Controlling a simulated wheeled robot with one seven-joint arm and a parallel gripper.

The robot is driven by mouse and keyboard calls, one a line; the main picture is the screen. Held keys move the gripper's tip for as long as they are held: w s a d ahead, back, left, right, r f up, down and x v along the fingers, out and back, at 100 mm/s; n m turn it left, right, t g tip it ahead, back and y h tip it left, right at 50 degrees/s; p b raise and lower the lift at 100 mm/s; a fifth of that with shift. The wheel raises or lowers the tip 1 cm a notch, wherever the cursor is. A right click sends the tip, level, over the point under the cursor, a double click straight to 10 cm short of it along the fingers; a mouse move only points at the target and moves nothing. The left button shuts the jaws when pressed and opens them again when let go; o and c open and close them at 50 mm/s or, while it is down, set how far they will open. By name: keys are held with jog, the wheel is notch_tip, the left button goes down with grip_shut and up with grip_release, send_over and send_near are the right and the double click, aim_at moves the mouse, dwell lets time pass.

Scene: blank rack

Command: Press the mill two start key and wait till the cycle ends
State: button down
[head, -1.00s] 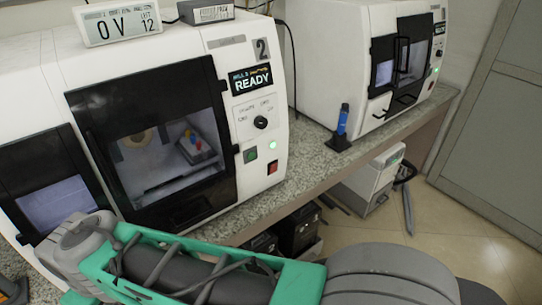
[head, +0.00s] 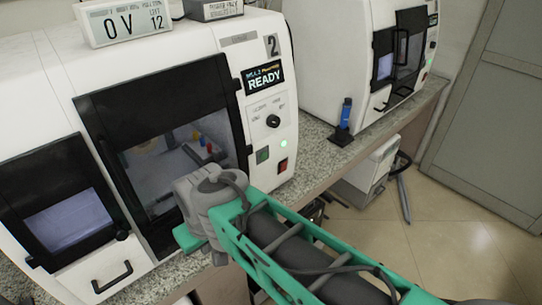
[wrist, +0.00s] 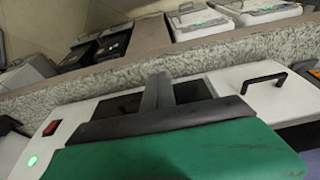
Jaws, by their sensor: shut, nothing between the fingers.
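Mill two (head: 265,40) is the white machine marked 2, with a dark-framed window door that looks closed. Its display (head: 263,77) reads READY. On its right panel sit a green key (head: 263,156), a red key (head: 283,166), a lit green lamp (head: 283,143) and a black knob (head: 273,121). The red key (wrist: 50,127) and lamp (wrist: 32,160) also show in the wrist view. My gripper (wrist: 157,92) is shut and empty, over the mill's front in the wrist view. In the head view its fingertips are hidden. I see no contact with the green key.
A second white machine (head: 335,60) stands to the right on the speckled counter (head: 325,160). A blue item in a black stand (head: 346,115) is between them. An OV 12 display box (head: 122,24) sits on top of mill two. Open tiled floor (head: 460,245) lies at right.

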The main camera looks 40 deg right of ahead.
aim_at(264, 156)
jog(key=w+d+r+n+t+y+p, duration=0.1)
jog(key=w+d+n+p, duration=0.15)
jog(key=d, duration=0.55)
jog(key=w+d+r+n+y+p, duration=0.1)
jog(key=w+d+n+p, duration=0.15)
jog(key=d, duration=0.45)
jog(key=s+d+r+n+t+p, duration=0.1)
jog(key=s+d+t, duration=0.1)
jog(key=d, duration=0.4)
jog(key=s+d+r+n+t+y+p, duration=0.1)
jog(key=s+d+t, duration=0.1)
jog(key=d, duration=0.5)
jog(key=shift+s+r+n, duration=0.3)
jog(key=shift+s, duration=0.45)
jog(key=shift+w+d, duration=0.1)
jog(key=w, duration=0.8)
jog(key=shift+w+f, duration=0.15)
jog(key=shift+w, duration=0.2)
jog(key=shift+w+f, duration=0.1)
jog(key=shift+w+a, duration=0.2)
jog(key=shift+w, duration=0.1)
